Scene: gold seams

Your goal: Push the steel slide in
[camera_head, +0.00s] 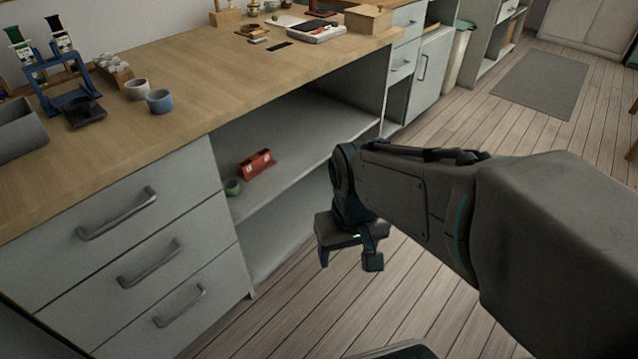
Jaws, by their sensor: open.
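My gripper (348,262) hangs in the middle of the picture, in front of the open shelf bay. Its two fingers point down, spread apart and empty, with the wooden floor behind them. I cannot tell which thing is the steel slide. Grey drawers with bar handles fill the left cabinet: a top drawer (85,258), a middle drawer (190,248) and a bottom drawer (196,320). They look flush with the cabinet front. More grey drawer fronts (398,48) show at the far end of the bench. My gripper touches none of them.
The wooden worktop (215,85) carries a blue stand (70,95), a white cup (137,90), a blue cup (160,100) and a wooden box (369,19). A red object (256,164) and green cup (232,187) sit on the open shelf (290,150).

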